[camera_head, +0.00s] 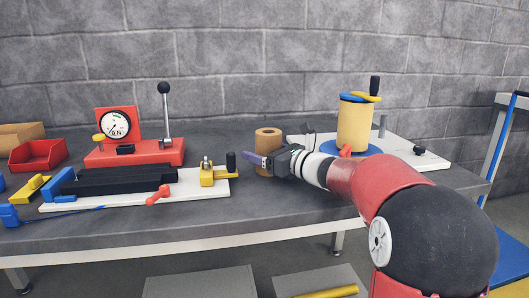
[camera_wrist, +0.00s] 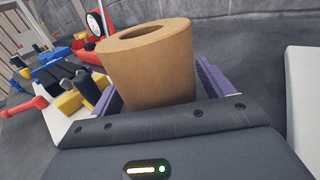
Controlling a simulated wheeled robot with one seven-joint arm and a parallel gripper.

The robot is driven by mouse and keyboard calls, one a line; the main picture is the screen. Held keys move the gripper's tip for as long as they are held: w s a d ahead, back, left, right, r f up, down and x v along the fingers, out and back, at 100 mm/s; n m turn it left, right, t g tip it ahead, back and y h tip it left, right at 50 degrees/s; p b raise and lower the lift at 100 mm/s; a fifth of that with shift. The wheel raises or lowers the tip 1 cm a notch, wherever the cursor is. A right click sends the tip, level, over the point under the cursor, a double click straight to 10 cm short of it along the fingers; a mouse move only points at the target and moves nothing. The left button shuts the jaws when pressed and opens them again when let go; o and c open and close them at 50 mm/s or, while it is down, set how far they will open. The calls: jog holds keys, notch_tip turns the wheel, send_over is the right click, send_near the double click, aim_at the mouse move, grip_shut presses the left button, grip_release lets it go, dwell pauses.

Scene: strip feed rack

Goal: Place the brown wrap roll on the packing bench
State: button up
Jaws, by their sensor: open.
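The brown wrap roll (camera_head: 268,140) stands upright on the dark grey packing bench (camera_head: 275,207), near its middle. It is a short brown cylinder with a hole in its top. In the wrist view the roll (camera_wrist: 150,70) fills the space in front of my palm, with a purple finger showing on either side. My gripper (camera_head: 258,161) reaches in low from the right and is open around the roll. In the wrist view my gripper (camera_wrist: 160,95) hides the roll's base. I cannot tell whether either finger touches it.
A black feed track on a white board (camera_head: 190,190) with a yellow clamp (camera_head: 212,176) lies left of the roll. A red gauge press (camera_head: 135,150) stands behind it. A yellow spool (camera_head: 355,125) stands on a white board at right. The bench front between is clear.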

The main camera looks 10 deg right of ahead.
jog(key=shift+r, duration=0.2)
jog(key=v, duration=1.2)
jog(key=shift+d+b, duration=0.1)
jog(key=shift+b, duration=0.25)
jog(key=shift+s+f, duration=0.1)
